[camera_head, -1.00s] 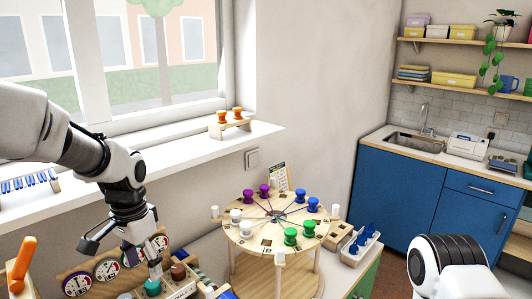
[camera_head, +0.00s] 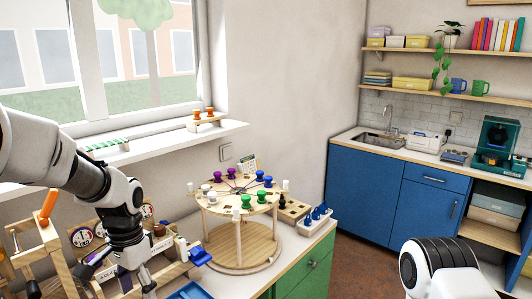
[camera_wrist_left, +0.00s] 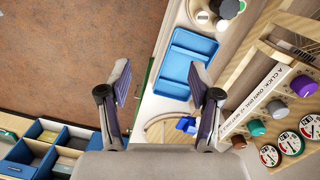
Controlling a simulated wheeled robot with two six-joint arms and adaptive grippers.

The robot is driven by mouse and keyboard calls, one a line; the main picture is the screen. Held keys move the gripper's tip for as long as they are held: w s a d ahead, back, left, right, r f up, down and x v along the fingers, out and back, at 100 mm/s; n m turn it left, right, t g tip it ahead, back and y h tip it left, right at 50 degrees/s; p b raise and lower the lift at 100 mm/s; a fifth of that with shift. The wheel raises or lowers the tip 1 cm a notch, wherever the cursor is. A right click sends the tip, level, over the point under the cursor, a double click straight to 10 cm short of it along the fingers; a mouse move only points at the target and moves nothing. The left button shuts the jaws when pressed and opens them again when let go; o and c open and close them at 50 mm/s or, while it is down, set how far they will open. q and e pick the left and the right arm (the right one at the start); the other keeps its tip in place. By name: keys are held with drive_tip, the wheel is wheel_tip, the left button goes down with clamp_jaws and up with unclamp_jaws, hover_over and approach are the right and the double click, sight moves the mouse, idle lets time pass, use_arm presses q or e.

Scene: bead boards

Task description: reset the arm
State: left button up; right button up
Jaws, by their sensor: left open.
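My left arm comes in from the left in the head view. Its gripper (camera_head: 118,268) points down in front of the wooden dial rack (camera_head: 85,236) and appears empty. In the left wrist view the two fingers of this gripper (camera_wrist_left: 160,78) are spread wide with nothing between them. A blue tray (camera_wrist_left: 164,89) lies below, beside the right finger. My right arm shows only as a white and black link at the lower right of the head view; its gripper is out of frame.
A round bead board (camera_head: 216,202) with purple, blue, green and white beads stands on the counter right of the gripper. A wooden stand with an orange handle (camera_head: 48,206) is at the left. Brown floor (camera_wrist_left: 60,60) is open in the wrist view.

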use_arm(q)
wheel_tip(320, 180, down, 6)
drive_tip(key=g, duration=0.1)
drive_tip(key=s+f+n+g, duration=0.3)
drive_tip(key=s+f+g, duration=0.1)
drive_tip(key=s+f, duration=2.55)
drive_tip(key=w+n+t, duration=0.1)
drive_tip(key=t, duration=0.1)
drive_tip(key=w+r+n+t, duration=0.1)
drive_tip(key=t, duration=0.1)
drive_tip(key=w+t, duration=0.2)
drive_tip(key=shift+d+r+n, duration=0.25)
drive_tip(key=shift+r+n, duration=0.1)
drive_tip(key=shift+n, duration=0.05)
